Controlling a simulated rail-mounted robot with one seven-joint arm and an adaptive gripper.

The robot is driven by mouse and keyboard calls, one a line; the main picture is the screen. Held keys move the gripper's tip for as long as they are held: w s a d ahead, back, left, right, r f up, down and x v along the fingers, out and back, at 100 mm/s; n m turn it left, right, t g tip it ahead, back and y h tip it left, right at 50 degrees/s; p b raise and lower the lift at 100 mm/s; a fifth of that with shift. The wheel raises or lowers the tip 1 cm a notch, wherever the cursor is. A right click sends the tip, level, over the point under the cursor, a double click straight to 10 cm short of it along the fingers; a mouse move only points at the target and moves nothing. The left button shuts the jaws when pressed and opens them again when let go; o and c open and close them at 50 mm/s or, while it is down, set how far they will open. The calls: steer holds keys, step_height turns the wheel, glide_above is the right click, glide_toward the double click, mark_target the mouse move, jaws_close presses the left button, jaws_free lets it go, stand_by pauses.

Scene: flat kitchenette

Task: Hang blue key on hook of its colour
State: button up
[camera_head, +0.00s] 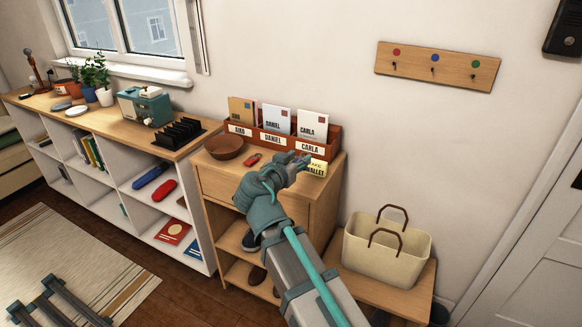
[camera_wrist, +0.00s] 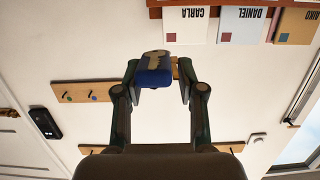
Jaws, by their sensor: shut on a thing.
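My gripper (camera_head: 297,166) is over the right part of the small wooden cabinet, in front of the letter rack. In the wrist view my gripper (camera_wrist: 158,82) is shut on the blue key (camera_wrist: 153,77), held between its fingertips. The key cannot be made out clearly in the head view. The wooden hook board (camera_head: 478,73) is on the wall at upper right, well apart from my gripper. It has red, blue and green dots, each with a dark hook below. The blue dot (camera_head: 435,58) is the middle one. The board also shows in the wrist view (camera_wrist: 115,92), partly hidden by my gripper.
The letter rack (camera_head: 329,151) with labelled envelopes stands behind my gripper. A red key (camera_head: 252,160) and a brown bowl (camera_head: 224,148) are on the cabinet top (camera_head: 213,173). A cream basket (camera_head: 385,255) stands lower right. The wall below the hook board is clear.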

steer(key=w+a+f, duration=0.1)
steer(key=w+f, duration=0.2)
steer(key=w, duration=0.1)
steer(key=w+a+f+p, duration=0.1)
steer(key=w+f, duration=0.2)
steer(key=w, duration=0.1)
steer(key=w+a+f, duration=0.1)
steer(key=w+f, duration=0.2)
steer(key=w, duration=0.1)
steer(key=shift+a+p, duration=0.2)
steer(key=shift+p, duration=0.1)
steer(key=shift+w+f+b, duration=0.15)
steer(key=shift+f+b, duration=0.35)
steer(key=shift+f, duration=1.05)
steer(key=shift+f, duration=0.15)
steer(key=o, duration=1.1)
steer(key=shift+r+p, duration=0.2)
steer(key=shift+p, duration=0.7)
